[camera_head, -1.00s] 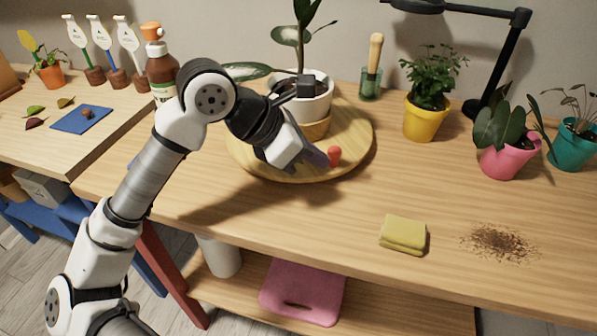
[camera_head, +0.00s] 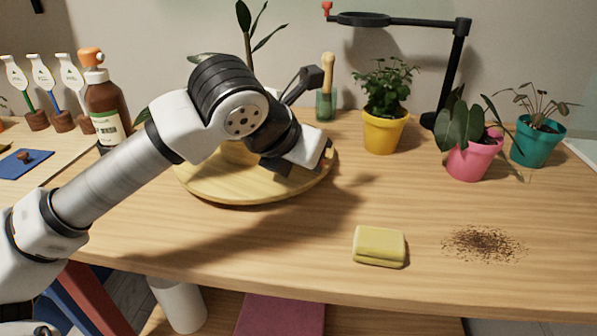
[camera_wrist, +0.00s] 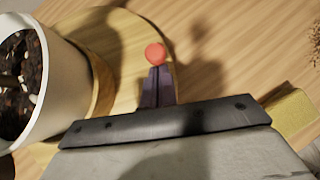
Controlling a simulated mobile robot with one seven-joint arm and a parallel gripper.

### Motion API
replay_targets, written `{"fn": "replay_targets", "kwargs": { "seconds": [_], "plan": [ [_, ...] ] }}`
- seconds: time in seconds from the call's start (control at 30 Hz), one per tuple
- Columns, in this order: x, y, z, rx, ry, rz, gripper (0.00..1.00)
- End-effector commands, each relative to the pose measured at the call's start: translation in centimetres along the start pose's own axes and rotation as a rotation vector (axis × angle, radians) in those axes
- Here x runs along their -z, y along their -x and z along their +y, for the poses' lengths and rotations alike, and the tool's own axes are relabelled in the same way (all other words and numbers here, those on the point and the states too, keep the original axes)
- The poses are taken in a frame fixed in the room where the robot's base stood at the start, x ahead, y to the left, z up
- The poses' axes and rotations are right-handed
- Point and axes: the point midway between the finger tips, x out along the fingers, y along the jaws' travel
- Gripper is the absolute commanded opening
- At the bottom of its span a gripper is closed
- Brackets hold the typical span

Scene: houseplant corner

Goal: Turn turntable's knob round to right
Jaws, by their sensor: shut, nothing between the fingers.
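The turntable (camera_head: 225,190) is a round wooden disc on the table, partly hidden by my arm. Its red knob (camera_wrist: 155,53) shows in the wrist view near the disc's edge, just beyond my fingertips; whether they touch cannot be told. In the head view the knob is mostly or fully hidden behind my gripper (camera_head: 324,156), which is low over the right edge of the disc. In the wrist view my gripper (camera_wrist: 155,86) is shut and empty, its dark purple fingers together. A white plant pot (camera_wrist: 52,85) stands on the disc, left of the knob.
A brown bottle (camera_head: 106,105) stands left of the disc. A green glass holder (camera_head: 326,104), a yellow pot (camera_head: 384,132) and a pink pot (camera_head: 470,158) stand behind and right. A yellow sponge (camera_head: 379,246) and spilled soil (camera_head: 484,243) lie in front right.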

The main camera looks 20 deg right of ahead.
Motion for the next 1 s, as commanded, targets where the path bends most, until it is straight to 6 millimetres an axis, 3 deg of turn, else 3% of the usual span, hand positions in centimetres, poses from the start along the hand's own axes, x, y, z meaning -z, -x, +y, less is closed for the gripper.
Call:
{"fn": "replay_targets", "kwargs": {
  "seconds": [0.5, 1.0],
  "plan": [
    [-2.1, -2.3, -0.1, -0.041, 0.041, 0.000, 0.00],
    [-3.0, -3.0, 0.1, -0.041, 0.041, -0.001, 0.00]
  ]
}}
